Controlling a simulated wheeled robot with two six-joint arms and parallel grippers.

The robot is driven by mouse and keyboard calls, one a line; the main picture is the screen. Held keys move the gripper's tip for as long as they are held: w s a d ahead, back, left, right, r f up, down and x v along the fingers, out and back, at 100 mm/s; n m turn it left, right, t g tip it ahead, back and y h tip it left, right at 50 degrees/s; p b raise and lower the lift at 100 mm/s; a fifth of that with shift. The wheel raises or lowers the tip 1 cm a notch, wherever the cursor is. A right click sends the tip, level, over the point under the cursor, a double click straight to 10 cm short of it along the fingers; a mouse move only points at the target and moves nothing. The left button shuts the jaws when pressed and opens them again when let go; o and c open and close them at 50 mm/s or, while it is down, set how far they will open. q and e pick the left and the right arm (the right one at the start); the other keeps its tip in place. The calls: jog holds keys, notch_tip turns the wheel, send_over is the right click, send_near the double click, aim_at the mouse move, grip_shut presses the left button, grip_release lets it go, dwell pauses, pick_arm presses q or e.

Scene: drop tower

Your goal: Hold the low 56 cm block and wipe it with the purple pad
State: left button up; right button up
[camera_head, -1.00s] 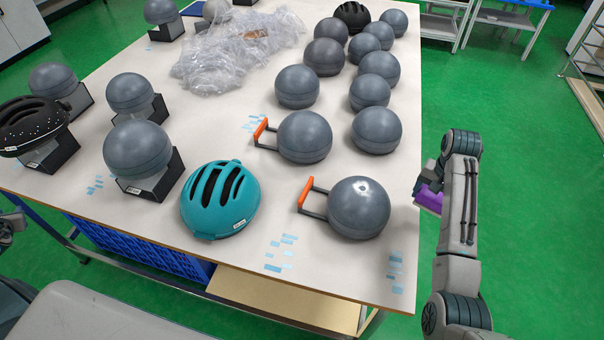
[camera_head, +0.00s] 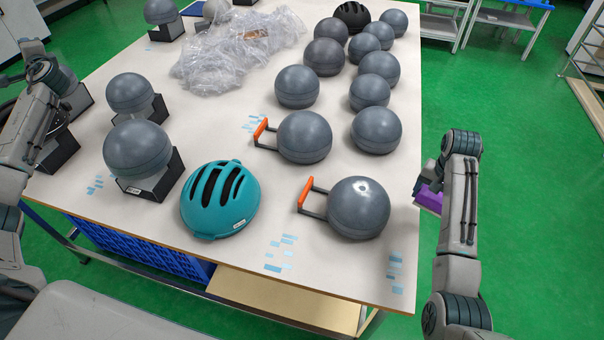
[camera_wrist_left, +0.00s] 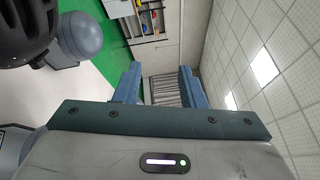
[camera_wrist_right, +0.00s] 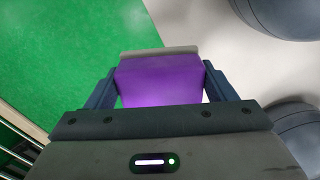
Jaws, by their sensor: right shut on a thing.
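Several grey round blocks sit on the table, some on black stands, such as the front left block (camera_head: 138,148), others low on the tabletop. Two low ones, a front block (camera_head: 360,207) and one behind it (camera_head: 305,136), have orange handles on their left. I cannot read which is 56 cm. My right gripper (camera_wrist_right: 160,85) is shut on the purple pad (camera_wrist_right: 160,78), held off the table's right edge; the pad also shows in the head view (camera_head: 430,199). My left gripper (camera_wrist_left: 158,85) is open and empty, its arm raised at the table's left edge; its fingertips are unclear in the head view.
A teal helmet (camera_head: 220,200) lies at the front of the table. Clear plastic wrap (camera_head: 240,48) lies at the back. A black helmet (camera_wrist_left: 25,30) is partly hidden behind my left arm in the head view. The front right corner is bare except for blue tape marks.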

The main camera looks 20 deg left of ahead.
pick_arm(q)
jog(key=w+d+f+n+h, duration=0.25)
jog(key=d+f, duration=0.25)
jog(key=d, duration=0.3)
jog(key=w+d+f+n+g+h, duration=0.1)
jog(key=w+d+f, duration=0.3)
jog(key=d, duration=0.3)
jog(key=w+d+f+n+h, duration=0.25)
jog(key=d+f, duration=0.25)
jog(key=d, duration=0.3)
jog(key=n+g+h, duration=0.1)
jog(key=g+h, duration=0.3)
jog(key=h, duration=0.7)
send_near(306, 188)
jog(key=shift+s+f, duration=0.1)
jog(key=shift+f, duration=0.15)
jog(key=x, duration=1.1)
jog(key=shift+f, duration=0.35)
jog(key=shift+c, duration=0.3)
grip_shut()
jog(key=shift+w, duration=0.2)
